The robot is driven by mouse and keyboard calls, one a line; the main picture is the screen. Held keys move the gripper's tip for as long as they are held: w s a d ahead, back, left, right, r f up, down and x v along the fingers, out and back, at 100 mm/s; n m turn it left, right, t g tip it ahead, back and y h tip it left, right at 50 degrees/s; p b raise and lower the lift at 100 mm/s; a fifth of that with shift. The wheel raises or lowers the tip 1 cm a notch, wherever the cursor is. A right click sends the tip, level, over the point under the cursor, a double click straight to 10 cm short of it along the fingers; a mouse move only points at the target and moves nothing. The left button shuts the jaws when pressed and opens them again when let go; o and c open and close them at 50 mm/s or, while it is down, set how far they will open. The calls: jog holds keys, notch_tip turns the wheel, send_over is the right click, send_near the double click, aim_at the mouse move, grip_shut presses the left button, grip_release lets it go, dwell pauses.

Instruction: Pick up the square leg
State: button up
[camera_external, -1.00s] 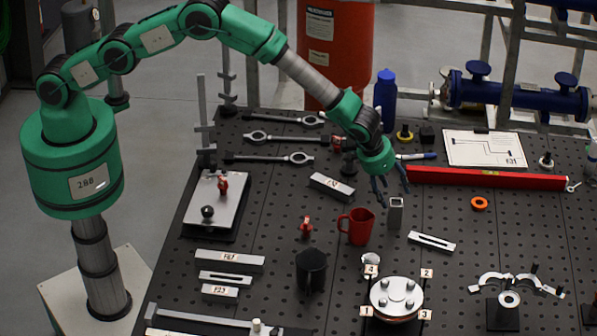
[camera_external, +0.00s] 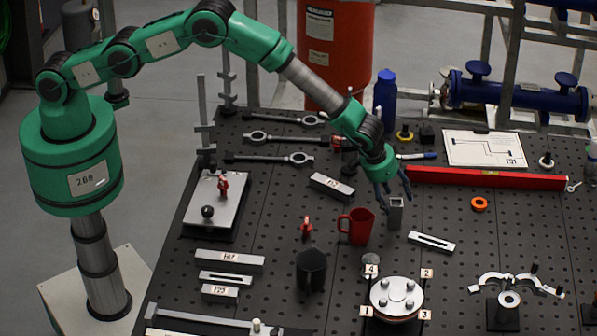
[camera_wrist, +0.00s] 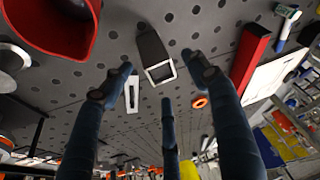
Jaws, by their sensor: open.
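The square leg (camera_external: 396,218) is a short grey square tube standing upright on the perforated bench, to the right of a red mug (camera_external: 358,228). In the wrist view the leg (camera_wrist: 152,48) shows its open, light-rimmed square end. My gripper (camera_external: 393,196) is open, with its dark blue fingers just above and around the top of the leg. I cannot tell whether any finger touches the leg. The fingers hide part of its top in the external view.
A slotted bar (camera_external: 431,242) lies just right of the leg. An orange ring (camera_external: 479,204) and a long red level (camera_external: 487,178) lie farther right and back. The red mug is close by.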

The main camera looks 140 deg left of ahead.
jog(key=shift+x, duration=1.05)
grip_shut()
